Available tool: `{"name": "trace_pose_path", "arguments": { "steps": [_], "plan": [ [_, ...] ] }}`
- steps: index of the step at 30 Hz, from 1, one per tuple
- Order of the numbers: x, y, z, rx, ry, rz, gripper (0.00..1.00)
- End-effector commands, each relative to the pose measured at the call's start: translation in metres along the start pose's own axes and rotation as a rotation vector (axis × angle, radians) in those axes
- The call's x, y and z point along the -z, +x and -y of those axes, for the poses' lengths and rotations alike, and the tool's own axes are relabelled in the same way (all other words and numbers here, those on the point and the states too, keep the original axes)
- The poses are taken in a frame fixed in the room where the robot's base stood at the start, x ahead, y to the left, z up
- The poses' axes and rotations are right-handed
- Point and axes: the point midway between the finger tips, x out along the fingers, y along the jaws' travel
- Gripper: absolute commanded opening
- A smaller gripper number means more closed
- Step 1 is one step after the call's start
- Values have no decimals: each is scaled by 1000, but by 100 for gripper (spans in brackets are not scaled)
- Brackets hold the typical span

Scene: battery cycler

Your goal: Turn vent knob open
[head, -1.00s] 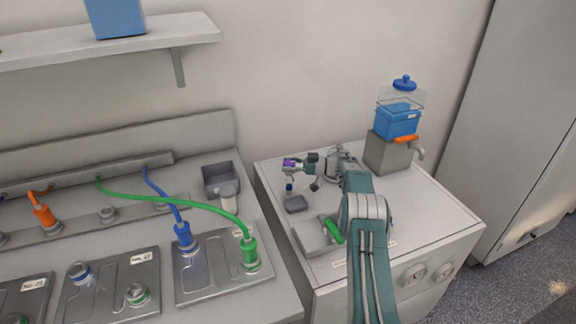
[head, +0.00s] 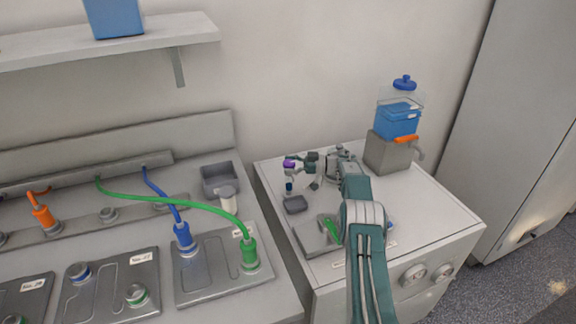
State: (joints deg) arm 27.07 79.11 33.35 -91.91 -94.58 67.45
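No knob in the head view carries a readable vent label. A small purple knob-like piece (head: 289,164) shows at the far left of the cabinet top, above a small blue part (head: 289,187). My gripper (head: 302,173) is right beside the purple piece, at the end of my teal and grey arm. It is small here, and I cannot tell whether its fingers touch the piece or how far apart they are. A blue knob (head: 404,80) tops the clear and blue tank (head: 398,119) at the back right, apart from my gripper.
The white cabinet (head: 440,215) holds a grey tray (head: 308,238) with a green-handled item (head: 331,230), a small dark dish (head: 295,205) and the tank's grey stand (head: 388,153). Green (head: 170,197) and blue cables cross the left bench. The cabinet's right side is clear.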

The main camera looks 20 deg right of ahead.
Motion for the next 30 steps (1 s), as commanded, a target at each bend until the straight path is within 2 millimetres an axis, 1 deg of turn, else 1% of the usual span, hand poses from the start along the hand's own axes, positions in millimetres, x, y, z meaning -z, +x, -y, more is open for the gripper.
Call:
{"name": "trace_pose_path", "arguments": {
  "steps": [8, 11, 14, 20, 27, 30],
  "plan": [
    [1, 0, 1, 3, -1, 0, 92],
    [0, -3, 0, 2, -1, 0, 92],
    [0, -14, 0, 2, -2, -1, 92],
    [-2, -52, -1, -2, -1, -1, 92],
    [-2, -70, -2, 0, -1, -1, 92],
    [-2, -74, -2, 1, 0, -1, 92]
  ]
}}
